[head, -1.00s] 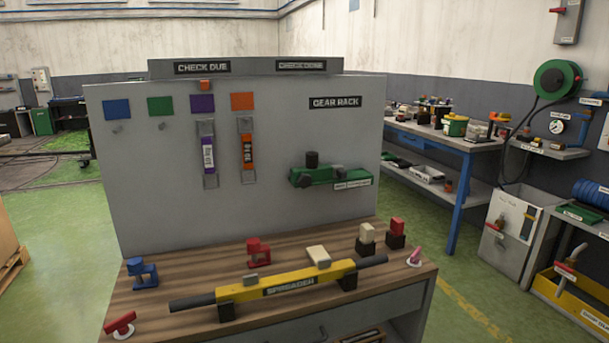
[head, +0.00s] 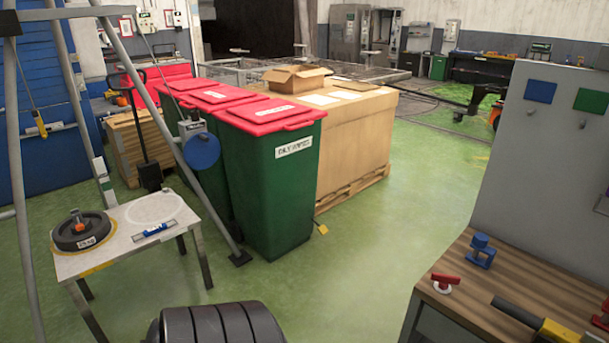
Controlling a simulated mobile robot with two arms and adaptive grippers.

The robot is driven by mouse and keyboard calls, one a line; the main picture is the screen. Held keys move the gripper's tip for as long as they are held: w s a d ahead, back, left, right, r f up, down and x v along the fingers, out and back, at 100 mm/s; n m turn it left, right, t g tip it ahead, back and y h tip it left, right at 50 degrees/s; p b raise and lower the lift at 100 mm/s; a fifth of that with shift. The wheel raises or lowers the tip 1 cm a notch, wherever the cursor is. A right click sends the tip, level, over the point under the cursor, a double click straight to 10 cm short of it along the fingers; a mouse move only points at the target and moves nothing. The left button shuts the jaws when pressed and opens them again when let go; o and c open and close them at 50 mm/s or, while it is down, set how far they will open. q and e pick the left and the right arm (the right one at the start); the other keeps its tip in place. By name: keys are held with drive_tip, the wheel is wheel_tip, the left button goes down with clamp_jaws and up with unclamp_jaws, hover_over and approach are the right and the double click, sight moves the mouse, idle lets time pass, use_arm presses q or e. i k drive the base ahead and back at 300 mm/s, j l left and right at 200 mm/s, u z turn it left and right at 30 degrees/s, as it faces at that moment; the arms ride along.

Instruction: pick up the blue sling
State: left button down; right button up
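A short flat piece with a blue band, a white label and greyish ends lies on the small table (head: 118,250) at the left; it looks like the blue sling (head: 155,230). It lies near the table's front edge, between a dark wheel (head: 82,231) and a pale round marking (head: 154,209). Nothing is touching it from above. On the grey board (head: 555,150) at the right, the peg under the blue square (head: 540,91) is bare. Neither of my grippers is in view.
A grey frame leg (head: 180,150) with a blue winch (head: 201,150) slants down behind the small table. Green bins with red lids (head: 270,170) and a large carton (head: 355,140) stand behind. Dark ribbed round things (head: 215,325) are at the bottom. Green floor is clear in the middle.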

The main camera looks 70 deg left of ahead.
sight(152, 230)
drive_tip(key=u, duration=3.2)
drive_tip(key=i+j, duration=0.15)
drive_tip(key=i, duration=0.25)
drive_tip(key=i+j, duration=0.15)
drive_tip(key=i, duration=0.25)
drive_tip(key=i+j+z, duration=0.1)
drive_tip(key=i, duration=0.3)
